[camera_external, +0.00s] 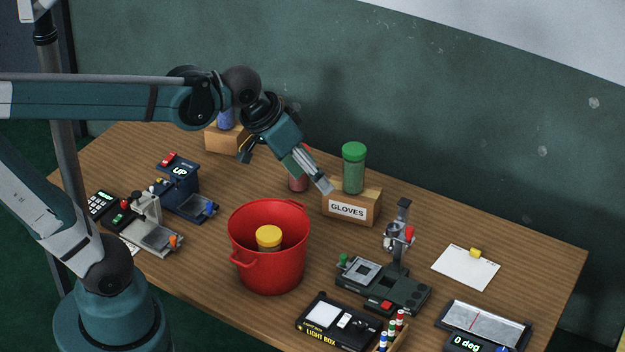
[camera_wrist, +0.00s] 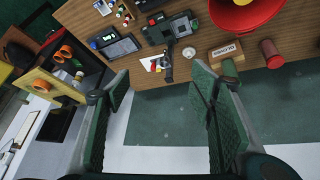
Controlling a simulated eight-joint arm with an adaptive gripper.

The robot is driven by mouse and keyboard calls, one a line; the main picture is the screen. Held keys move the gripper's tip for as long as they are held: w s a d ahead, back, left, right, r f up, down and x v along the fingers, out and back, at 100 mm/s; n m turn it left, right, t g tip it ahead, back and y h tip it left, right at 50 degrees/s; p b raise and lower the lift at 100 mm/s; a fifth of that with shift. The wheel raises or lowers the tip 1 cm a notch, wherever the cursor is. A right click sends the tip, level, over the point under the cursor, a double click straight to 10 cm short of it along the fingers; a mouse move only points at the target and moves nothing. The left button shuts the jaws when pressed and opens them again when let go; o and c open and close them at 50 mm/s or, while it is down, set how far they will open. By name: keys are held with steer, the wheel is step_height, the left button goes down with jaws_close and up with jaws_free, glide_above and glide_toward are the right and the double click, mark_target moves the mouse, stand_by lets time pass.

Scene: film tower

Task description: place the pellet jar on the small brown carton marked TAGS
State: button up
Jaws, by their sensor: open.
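Several lidded jars are in view, and I cannot read which is the pellet jar. A green-lidded green jar (camera_external: 353,168) stands upright on the carton marked GLOVES (camera_external: 348,208). A yellow-lidded jar (camera_external: 268,238) sits inside the red bucket (camera_external: 270,262). A blue jar (camera_external: 225,118) stands on a brown carton (camera_external: 226,140) at the back left; no marking shows on its visible side. A red jar (camera_external: 298,182) is partly hidden behind my gripper (camera_external: 288,172). My gripper, also in the wrist view (camera_wrist: 162,92), is open and empty above the table. No TAGS lettering is readable.
A dark microscope-like device (camera_external: 385,285), a light box (camera_external: 338,320) and a marker holder (camera_external: 393,335) fill the front right. A white card (camera_external: 465,267) lies at the right. Small machines (camera_external: 180,190) crowd the left.

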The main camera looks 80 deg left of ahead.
steer(key=s+d+f+m+t+h, duration=0.1)
steer(key=s+d+f+m, duration=0.2)
steer(key=s+d, duration=0.4)
steer(key=shift+s+d+f+m, duration=0.2)
steer(key=shift+d+f+m, duration=0.2)
steer(key=shift+d+f, duration=0.4)
